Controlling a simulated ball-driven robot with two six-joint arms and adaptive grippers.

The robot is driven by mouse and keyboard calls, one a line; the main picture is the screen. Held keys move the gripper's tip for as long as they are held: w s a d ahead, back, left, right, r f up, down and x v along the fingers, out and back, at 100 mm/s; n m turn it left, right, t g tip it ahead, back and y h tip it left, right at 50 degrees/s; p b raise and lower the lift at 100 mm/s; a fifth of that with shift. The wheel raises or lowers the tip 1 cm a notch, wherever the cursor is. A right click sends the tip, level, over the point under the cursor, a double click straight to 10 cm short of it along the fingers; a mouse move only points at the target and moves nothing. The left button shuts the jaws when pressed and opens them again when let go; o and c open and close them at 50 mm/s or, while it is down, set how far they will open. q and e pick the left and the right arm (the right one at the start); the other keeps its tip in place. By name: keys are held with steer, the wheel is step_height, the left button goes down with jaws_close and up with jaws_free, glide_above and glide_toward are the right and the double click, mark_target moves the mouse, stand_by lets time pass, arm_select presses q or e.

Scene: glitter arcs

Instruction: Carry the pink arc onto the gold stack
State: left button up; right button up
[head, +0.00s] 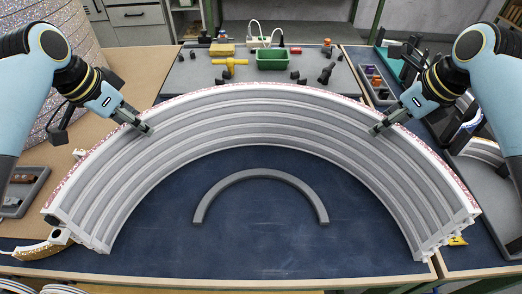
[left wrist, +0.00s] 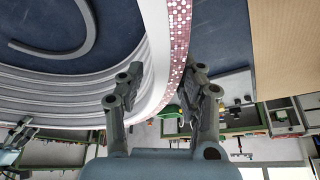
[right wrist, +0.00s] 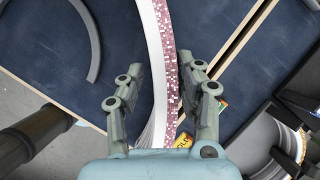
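The pink arc (head: 262,115) is a large grey-white grooved arch with a pink glitter outer edge. It spans most of the head view, ends toward me. My left gripper (head: 146,129) is at its upper left part; in the left wrist view the fingers (left wrist: 164,75) stand apart, either side of the pink rim. My right gripper (head: 376,130) is at its upper right part; in the right wrist view its fingers (right wrist: 164,75) also stand apart around the rim, with a narrow gap showing. A gold curved piece (head: 38,251) lies at lower left, partly hidden by the arc's end.
A thin dark grey arch (head: 262,174) lies on the blue table (head: 262,240) inside the pink arc. A green bin (head: 272,59) and a yellow fitting (head: 230,66) stand at the back. Trays stand at left (head: 22,188) and back right (head: 375,84).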

arm_select(q)
steer(key=shift+o, duration=0.6)
steer(key=shift+a, duration=0.15)
arm_select(e)
steer(key=shift+o, duration=0.6)
steer(key=shift+d, duration=0.15)
arm_select(q)
steer(key=shift+a+r, duration=0.15)
steer(key=shift+r, duration=0.2)
arm_select(e)
steer(key=shift+d+r, duration=0.1)
arm_select(q)
steer(key=v, duration=1.1)
steer(key=shift+s, duration=0.2)
arm_select(e)
steer(key=v, duration=1.2)
